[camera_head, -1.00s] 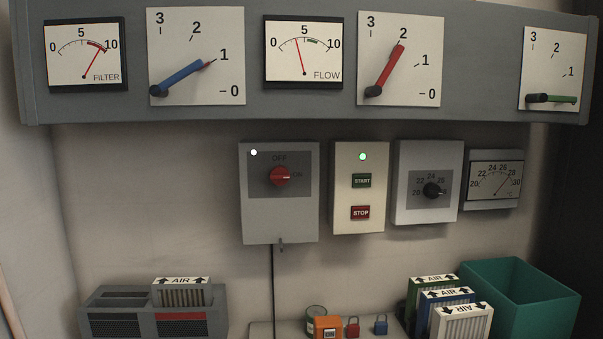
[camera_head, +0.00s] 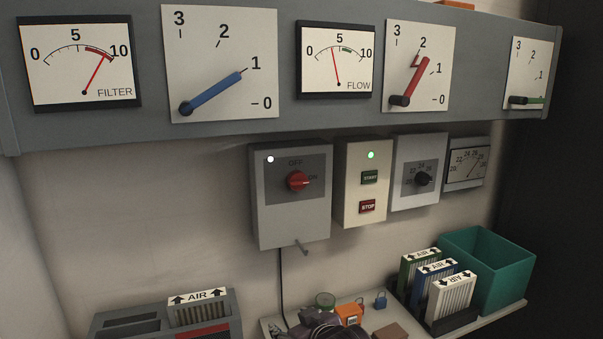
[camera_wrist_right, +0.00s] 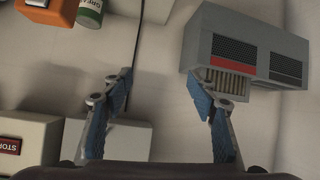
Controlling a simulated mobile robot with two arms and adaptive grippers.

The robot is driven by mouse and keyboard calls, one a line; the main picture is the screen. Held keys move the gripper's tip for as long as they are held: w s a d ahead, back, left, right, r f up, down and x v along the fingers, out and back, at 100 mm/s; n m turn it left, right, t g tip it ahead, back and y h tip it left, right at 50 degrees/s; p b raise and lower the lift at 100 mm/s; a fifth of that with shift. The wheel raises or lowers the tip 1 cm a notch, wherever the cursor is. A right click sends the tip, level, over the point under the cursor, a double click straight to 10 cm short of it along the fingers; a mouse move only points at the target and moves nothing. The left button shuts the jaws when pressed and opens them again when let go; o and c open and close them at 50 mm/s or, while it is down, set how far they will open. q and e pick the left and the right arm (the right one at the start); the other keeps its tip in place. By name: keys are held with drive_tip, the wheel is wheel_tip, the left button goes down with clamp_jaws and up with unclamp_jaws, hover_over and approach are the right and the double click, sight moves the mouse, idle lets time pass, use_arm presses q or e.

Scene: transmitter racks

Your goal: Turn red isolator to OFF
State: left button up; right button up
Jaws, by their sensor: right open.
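The red isolator (camera_head: 298,181) is a round red knob on a grey box (camera_head: 290,222) on the wall. Its handle points right, towards the partly hidden ON mark; OFF is printed above it. A white lamp (camera_head: 270,159) is lit on the box. My right gripper (camera_head: 325,327) shows at the bottom edge of the head view, below the box and apart from it. In the right wrist view, which is upside down, its two blue-padded fingers (camera_wrist_right: 158,85) are open with nothing between them. The lower part of the isolator box (camera_wrist_right: 125,138) shows there, the knob does not. My left gripper is not in view.
A START/STOP box (camera_head: 364,188) and a dial box (camera_head: 415,180) stand right of the isolator.

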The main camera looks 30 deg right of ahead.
drive_tip(key=w+d+r+m+t+h, duration=0.1)
drive_tip(key=w+d+r+t, duration=0.1)
drive_tip(key=r, duration=0.6)
drive_tip(key=w+d+r+t, duration=0.1)
drive_tip(key=w+d+r, duration=0.15)
drive_tip(key=r, duration=0.45)
drive_tip(key=m+t+h+p, duration=0.1)
drive_tip(key=m+t+h, duration=0.1)
drive_tip(key=t, duration=0.1)
approach(299, 180)
drive_tip(key=w, duration=0.1)
drive_tip(key=shift+n+y, duration=0.3)
drive_tip(key=p+x, duration=0.2)
drive_tip(key=x, duration=0.4)
drive_tip(key=shift+d+r, duration=0.15)
drive_tip(key=shift+d, duration=0.05)
drive_tip(key=shift+w+d, duration=0.2)
drive_tip(key=shift+w, duration=0.45)
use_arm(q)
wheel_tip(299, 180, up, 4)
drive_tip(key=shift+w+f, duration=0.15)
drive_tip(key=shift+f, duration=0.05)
use_arm(e)
drive_tip(key=c, duration=1.1)
